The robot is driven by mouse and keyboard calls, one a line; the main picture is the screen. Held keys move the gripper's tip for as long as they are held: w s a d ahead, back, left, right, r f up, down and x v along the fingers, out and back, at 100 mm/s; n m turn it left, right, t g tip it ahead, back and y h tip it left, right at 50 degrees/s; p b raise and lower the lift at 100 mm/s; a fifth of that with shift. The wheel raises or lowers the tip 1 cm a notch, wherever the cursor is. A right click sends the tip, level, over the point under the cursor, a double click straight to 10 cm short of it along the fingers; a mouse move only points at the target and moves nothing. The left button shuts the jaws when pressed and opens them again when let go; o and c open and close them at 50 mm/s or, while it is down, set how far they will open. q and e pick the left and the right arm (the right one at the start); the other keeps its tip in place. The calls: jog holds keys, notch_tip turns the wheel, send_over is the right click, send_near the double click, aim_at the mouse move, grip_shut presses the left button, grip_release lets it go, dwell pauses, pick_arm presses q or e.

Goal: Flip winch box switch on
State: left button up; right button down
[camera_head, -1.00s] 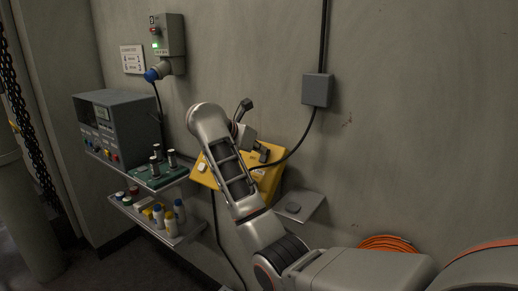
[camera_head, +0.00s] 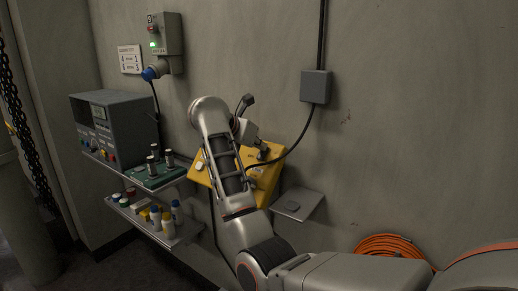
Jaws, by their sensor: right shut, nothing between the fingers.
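The yellow winch box (camera_head: 267,181) is mounted on the wall in the middle of the view, tilted, with a dark cable running to it. My right arm crosses in front of it and hides much of its left and middle part. A pale button or label (camera_head: 200,167) shows at its left end. I cannot make out the switch or its position. My right gripper (camera_head: 263,153) is shut and empty, its dark fingertips pointing down at the upper part of the box. Whether they touch it I cannot tell. My left gripper is out of view.
A grey junction box (camera_head: 316,87) with cables is on the wall at upper right. Left are shelves with a grey instrument (camera_head: 120,124) and bottles. An orange cable coil (camera_head: 392,244) is at lower right.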

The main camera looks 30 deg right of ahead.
aim_at(262, 153)
jog(key=shift+d, duration=0.25)
jog(key=shift+d+r+p, duration=0.2)
jog(key=shift+r+p, duration=0.25)
jog(key=shift+r, duration=0.25)
notch_tip(262, 153, up, 10)
jog(key=shift+f, duration=0.15)
dwell(0.7)
